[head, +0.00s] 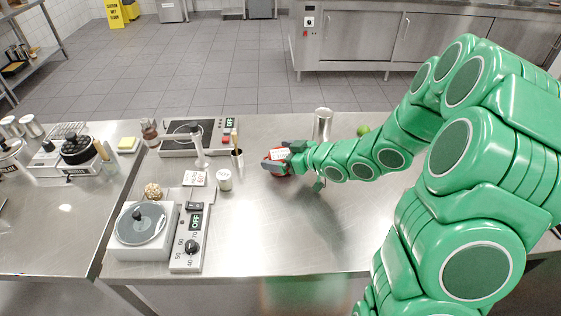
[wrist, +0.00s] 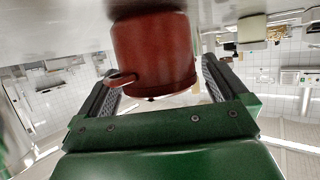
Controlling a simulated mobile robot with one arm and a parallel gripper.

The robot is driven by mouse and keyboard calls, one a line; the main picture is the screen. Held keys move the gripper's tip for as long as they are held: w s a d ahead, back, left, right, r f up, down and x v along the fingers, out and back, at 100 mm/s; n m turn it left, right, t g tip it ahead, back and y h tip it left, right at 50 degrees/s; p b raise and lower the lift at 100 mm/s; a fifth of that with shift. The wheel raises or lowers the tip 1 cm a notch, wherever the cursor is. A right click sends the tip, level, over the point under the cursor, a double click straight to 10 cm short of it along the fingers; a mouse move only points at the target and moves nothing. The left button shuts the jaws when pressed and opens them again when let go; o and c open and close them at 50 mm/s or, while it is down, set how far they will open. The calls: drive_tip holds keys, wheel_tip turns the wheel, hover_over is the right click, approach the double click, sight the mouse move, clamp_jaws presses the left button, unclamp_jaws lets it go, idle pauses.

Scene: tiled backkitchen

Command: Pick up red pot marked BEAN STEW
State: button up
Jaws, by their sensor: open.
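The red pot (head: 278,155) stands on the steel counter, with a pale label on top whose text is too small to read. My gripper (head: 274,160) is at the pot, its dark fingers reaching to either side of it and partly hiding it. In the wrist view the pot (wrist: 155,55) fills the space between the two fingers, with a small handle showing at its lower left. My gripper (wrist: 157,78) is open there, and a gap shows between the pot and the right finger. Contact with the left finger cannot be told.
A steel cylinder (head: 322,124) stands just behind the pot, with a green round item (head: 362,130) to its right. The counter front (head: 290,235) is clear.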

drive_tip(key=c, duration=1.2)
drive_tip(key=shift+r, duration=0.1)
